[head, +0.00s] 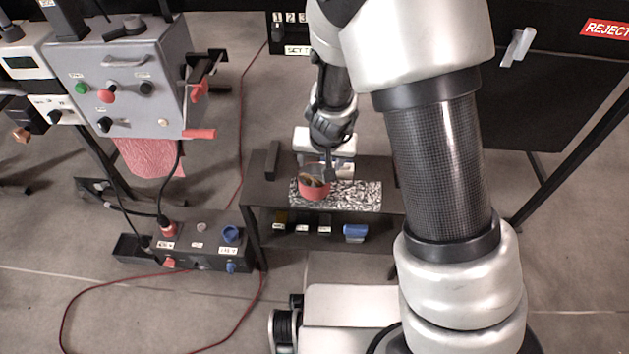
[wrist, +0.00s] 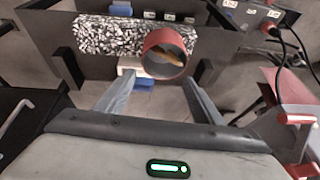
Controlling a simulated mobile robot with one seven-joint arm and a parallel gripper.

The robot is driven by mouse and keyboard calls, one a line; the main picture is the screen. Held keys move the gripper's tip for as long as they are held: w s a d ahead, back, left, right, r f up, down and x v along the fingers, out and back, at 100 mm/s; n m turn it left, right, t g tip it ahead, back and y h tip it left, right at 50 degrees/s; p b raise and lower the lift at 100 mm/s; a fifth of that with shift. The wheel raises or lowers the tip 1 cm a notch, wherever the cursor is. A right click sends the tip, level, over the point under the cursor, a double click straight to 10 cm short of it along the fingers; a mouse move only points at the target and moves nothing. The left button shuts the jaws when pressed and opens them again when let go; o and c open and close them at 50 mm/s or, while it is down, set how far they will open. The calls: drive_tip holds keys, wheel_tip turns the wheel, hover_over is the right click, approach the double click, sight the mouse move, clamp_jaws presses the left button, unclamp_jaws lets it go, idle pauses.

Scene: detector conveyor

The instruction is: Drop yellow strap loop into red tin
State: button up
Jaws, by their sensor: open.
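The red tin (head: 314,188) stands upright on a speckled black-and-white mat on the small dark bench. It also shows in the wrist view (wrist: 167,72), beyond the fingertips and between their lines. A yellow-brown strip lies inside the tin (wrist: 166,57); it looks like the yellow strap loop, though its full shape is hidden by the tin wall. My gripper (head: 326,168) is right above and beside the tin in the head view. In the wrist view its two fingers (wrist: 158,92) are apart with nothing between them. I cannot tell whether they touch the tin.
The speckled mat (head: 355,195) lies on the dark bench (head: 262,190), with a dark upright block at its left. Several small items, one a blue block (head: 355,232), sit on the shelf below. A grey control box (head: 120,80) and a floor unit with cables (head: 205,240) stand left.

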drive_tip(key=p+v, duration=1)
drive_tip(key=v, duration=0.7)
drive_tip(key=shift+p, duration=0.3)
drive_tip(key=s+d+r+y, duration=0.1)
drive_tip(key=s+r, duration=0.1)
drive_tip(key=r, duration=0.5)
drive_tip(key=s+d+r+y, duration=0.2)
drive_tip(key=r, duration=0.6)
drive_tip(key=s+d+r+t+h, duration=0.1)
drive_tip(key=s+d+r+h, duration=0.3)
drive_tip(key=s+d+r, duration=0.65)
wheel_tip(320, 180, up, 11)
drive_tip(key=p, duration=1.2)
drive_tip(key=shift+s+n+p, duration=0.3)
drive_tip(key=shift+p, duration=0.05)
drive_tip(key=shift+f, duration=0.1)
